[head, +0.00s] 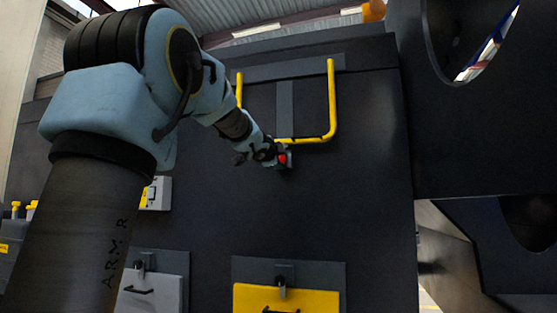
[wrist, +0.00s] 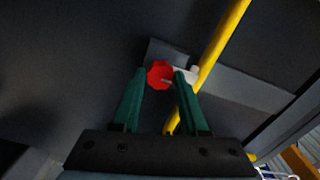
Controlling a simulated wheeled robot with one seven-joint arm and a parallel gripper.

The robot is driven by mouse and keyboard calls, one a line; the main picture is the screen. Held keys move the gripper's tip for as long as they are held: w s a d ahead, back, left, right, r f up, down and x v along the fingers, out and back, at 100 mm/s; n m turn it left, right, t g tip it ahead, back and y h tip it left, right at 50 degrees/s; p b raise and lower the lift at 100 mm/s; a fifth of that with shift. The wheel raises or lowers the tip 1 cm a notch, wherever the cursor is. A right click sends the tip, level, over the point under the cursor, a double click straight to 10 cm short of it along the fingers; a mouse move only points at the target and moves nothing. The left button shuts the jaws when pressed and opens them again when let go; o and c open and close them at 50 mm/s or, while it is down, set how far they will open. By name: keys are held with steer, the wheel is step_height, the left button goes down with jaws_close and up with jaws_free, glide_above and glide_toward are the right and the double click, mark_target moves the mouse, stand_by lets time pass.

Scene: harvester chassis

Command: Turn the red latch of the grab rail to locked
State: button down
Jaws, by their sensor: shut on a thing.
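The red latch (wrist: 158,75) shows in the wrist view as a red knob between the tips of my gripper's green fingers. My gripper (wrist: 159,84) is shut on it. A short pale piece (wrist: 190,73) sticks out to the right of the knob, by the yellow bar. In the head view the red latch (head: 283,158) shows small at the end of my arm, just under the lower bar of the yellow grab rail (head: 332,100). The rail also crosses the wrist view (wrist: 222,45). My gripper (head: 277,157) partly hides the latch, and its turned position is hard to tell.
The rail stands on a dark chassis panel (head: 370,170). Below are a yellow cover (head: 315,300) and a grey cover (head: 170,290) with handles and latches. A white box (head: 160,192) is at the left. A large round opening is at upper right.

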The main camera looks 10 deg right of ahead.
stand_by(0.3)
steer(key=shift+c, duration=2.2)
jaws_free()
steer(key=v, duration=1)
steer(key=shift+s+a, duration=0.15)
steer(key=shift+s, duration=0.25)
